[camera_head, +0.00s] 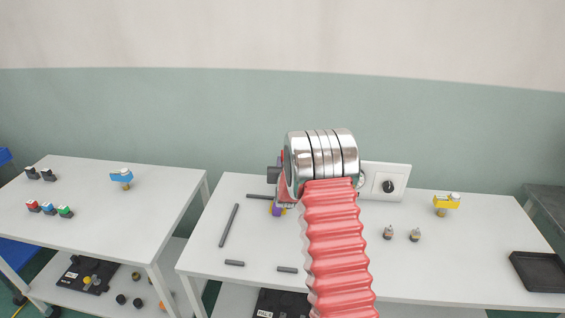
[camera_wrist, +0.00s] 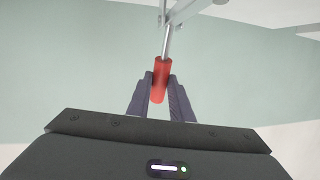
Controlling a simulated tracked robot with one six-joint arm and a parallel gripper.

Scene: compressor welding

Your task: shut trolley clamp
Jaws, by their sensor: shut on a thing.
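In the wrist view, my gripper (camera_wrist: 160,86) is shut on a red cylindrical handle (camera_wrist: 159,66). Its two dark fingers press the handle from both sides. A thin metal rod (camera_wrist: 166,42) runs up from the handle to grey metal parts (camera_wrist: 178,14) at the top edge. These look like the trolley clamp, but most of it is out of the picture. In the head view my own arm hides the gripper and the handle.
A second white table (camera_head: 110,222) stands left, with a gap between.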

